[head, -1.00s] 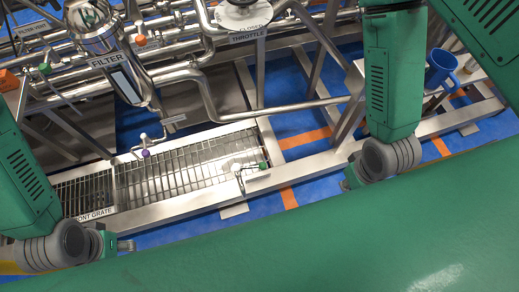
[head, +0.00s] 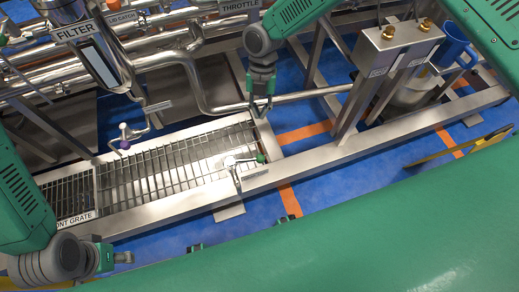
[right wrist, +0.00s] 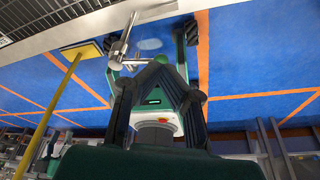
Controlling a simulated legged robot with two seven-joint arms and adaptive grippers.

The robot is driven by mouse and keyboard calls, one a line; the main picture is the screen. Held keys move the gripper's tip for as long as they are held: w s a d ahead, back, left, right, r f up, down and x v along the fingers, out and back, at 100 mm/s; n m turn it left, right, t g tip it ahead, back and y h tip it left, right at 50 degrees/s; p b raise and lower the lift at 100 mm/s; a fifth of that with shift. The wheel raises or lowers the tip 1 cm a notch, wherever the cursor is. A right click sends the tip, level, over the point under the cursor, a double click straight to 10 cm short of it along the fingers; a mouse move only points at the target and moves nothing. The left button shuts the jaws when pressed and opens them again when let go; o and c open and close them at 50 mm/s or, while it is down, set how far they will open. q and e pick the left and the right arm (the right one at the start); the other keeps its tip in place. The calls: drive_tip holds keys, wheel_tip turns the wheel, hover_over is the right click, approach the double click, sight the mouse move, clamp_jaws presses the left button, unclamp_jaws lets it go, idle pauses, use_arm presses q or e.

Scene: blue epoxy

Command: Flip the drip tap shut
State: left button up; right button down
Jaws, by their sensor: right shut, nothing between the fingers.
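Two small taps show in the head view. One, with a purple knob (head: 125,144), stands on a bent pipe behind the grate. The other tap (head: 235,172), with a green knob (head: 261,158), sits at the grate's front right corner. I cannot read a label telling which is the drip tap. My right gripper (head: 262,108) is shut and empty, above and behind the green-knobbed tap, apart from it. In the right wrist view its dark fingers (right wrist: 157,75) are near a metal fitting (right wrist: 121,48); contact is unclear. My left gripper (head: 122,257) is low at the left, its jaw state unclear.
The steel grate (head: 170,166) lies in a metal frame. Filter (head: 85,40) and pipes (head: 200,85) stand behind it. Blue floor is open in front.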

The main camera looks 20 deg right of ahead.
sight(245, 160)
drive_tip(key=s+f+b, duration=0.1)
drive_tip(key=s+f, duration=0.1)
drive_tip(key=f, duration=0.3)
drive_tip(key=s+a+f+n+b, duration=0.1)
drive_tip(key=s+f+b, duration=0.1)
drive_tip(key=f, duration=0.3)
drive_tip(key=shift+s+a, duration=0.3)
drive_tip(key=shift+s, duration=0.45)
drive_tip(key=shift+d, duration=0.1)
